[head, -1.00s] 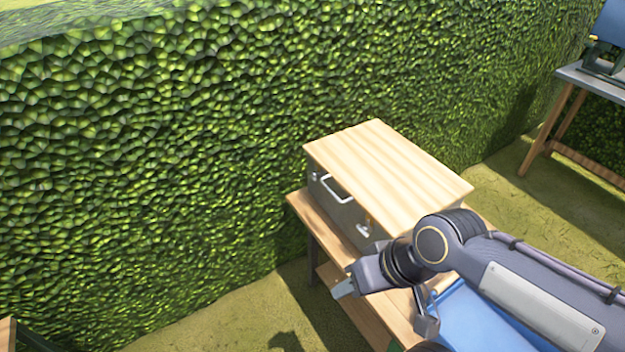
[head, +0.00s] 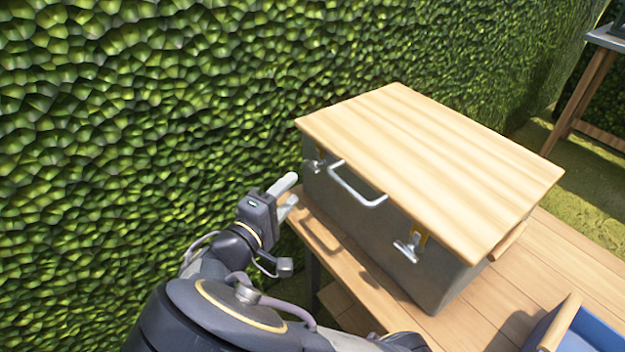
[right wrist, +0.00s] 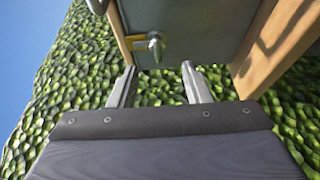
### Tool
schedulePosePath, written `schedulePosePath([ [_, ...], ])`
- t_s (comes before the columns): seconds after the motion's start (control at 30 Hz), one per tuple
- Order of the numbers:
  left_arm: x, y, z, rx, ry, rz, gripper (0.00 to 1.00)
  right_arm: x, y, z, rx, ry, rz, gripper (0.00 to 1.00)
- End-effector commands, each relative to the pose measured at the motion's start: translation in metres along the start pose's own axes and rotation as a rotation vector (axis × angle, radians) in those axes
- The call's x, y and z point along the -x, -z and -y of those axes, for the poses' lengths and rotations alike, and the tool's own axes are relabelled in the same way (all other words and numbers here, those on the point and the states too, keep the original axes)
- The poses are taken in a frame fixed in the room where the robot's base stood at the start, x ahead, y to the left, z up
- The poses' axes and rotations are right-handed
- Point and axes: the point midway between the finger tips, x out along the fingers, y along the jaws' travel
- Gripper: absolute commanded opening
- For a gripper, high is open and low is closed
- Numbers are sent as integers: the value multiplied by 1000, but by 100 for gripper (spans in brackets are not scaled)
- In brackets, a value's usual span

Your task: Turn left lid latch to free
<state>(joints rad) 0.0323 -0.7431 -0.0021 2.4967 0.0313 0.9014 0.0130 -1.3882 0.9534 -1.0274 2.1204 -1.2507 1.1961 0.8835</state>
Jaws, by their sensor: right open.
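The left lid latch (head: 317,163) is a small metal turn-piece on the front of a grey box, near its left end under the wooden lid (head: 430,170). It also shows in the right wrist view (right wrist: 155,46), beside a yellow plate, just beyond my fingertips. My right gripper (head: 292,192) is open and empty, left of the latch and apart from it. Its two fingers (right wrist: 160,80) show in the right wrist view with the latch ahead between them. The right lid latch (head: 408,248) hangs on the same front face. My left gripper is not in view.
A metal handle (head: 356,188) sticks out between the latches. The box stands on a wooden table (head: 560,262); a blue crate (head: 585,330) is at its lower right. A hedge (head: 130,130) rises close behind and to the left. Another table (head: 590,85) stands far right.

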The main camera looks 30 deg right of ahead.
Motion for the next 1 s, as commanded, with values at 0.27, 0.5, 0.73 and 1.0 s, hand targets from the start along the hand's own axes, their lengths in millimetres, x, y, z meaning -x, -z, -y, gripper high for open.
schedulePosePath([
  [0.27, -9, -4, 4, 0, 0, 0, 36, -34, 2, -1, -3, -16, -4, 44],
  [0.5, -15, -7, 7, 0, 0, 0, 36, -67, 2, -2, -3, -14, -6, 44],
  [0.73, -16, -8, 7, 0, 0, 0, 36, -76, 2, -3, -2, -14, -8, 44],
  [1.0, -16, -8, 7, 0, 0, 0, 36, -75, 2, -3, -1, -13, -8, 30],
])
